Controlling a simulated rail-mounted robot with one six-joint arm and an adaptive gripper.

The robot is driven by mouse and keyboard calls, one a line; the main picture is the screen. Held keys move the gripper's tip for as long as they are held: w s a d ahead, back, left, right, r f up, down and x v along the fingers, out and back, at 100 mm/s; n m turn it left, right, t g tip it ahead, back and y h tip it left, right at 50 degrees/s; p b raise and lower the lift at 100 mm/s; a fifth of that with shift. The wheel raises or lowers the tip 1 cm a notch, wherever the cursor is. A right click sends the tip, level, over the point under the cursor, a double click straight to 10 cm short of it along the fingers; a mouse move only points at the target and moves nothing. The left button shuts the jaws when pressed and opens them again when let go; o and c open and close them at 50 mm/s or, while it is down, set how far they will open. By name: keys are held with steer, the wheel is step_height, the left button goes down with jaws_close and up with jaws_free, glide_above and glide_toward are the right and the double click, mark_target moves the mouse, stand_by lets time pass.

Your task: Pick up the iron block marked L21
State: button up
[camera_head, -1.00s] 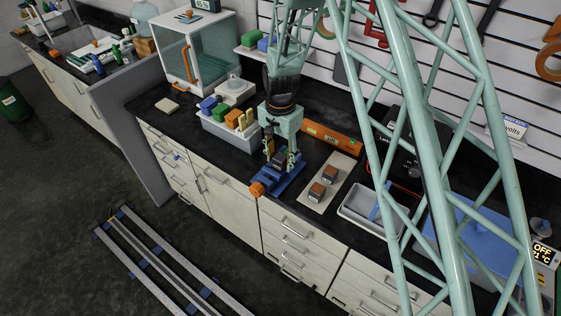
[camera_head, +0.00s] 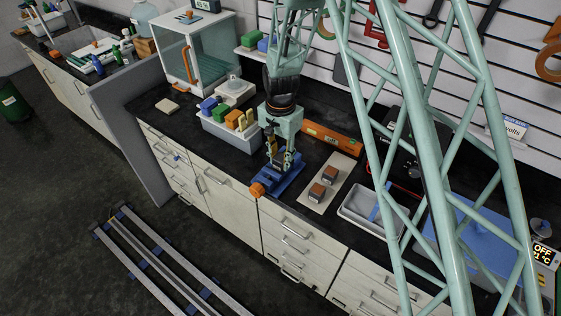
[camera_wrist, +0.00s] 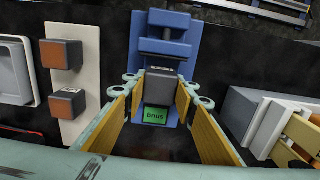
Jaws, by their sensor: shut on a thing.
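My gripper (camera_wrist: 161,88) shows in the wrist view with its yellow-padded fingers on either side of a grey block (camera_wrist: 161,87), shut on it. The block sits at the blue vise (camera_wrist: 163,48), and I cannot read an L21 mark on it. In the head view my gripper (camera_head: 284,166) is low over the blue vise (camera_head: 280,184) and largely hides the block. Two more dark blocks with orange-brown faces (camera_head: 329,174) (camera_head: 316,192) lie on a cream mat (camera_head: 343,164) to the right; their markings are unreadable.
A grey bin (camera_head: 228,134) with coloured items stands left of the gripper. An orange level (camera_head: 331,138) lies behind. A grey tray (camera_head: 358,221) is right of the mat. A small green display (camera_wrist: 155,118) shows below the block in the wrist view.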

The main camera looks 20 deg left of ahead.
mark_target(281, 157)
steer(key=shift+r, duration=1.8)
steer(key=s+d+b, duration=0.1)
steer(key=s+d, duration=0.3)
steer(key=s, duration=0.3)
steer(key=s+d+r+b, duration=0.1)
steer(key=s+d, duration=0.2)
steer(key=s, duration=0.4)
steer(key=shift+d+r, duration=0.25)
steer(key=shift+d, duration=0.1)
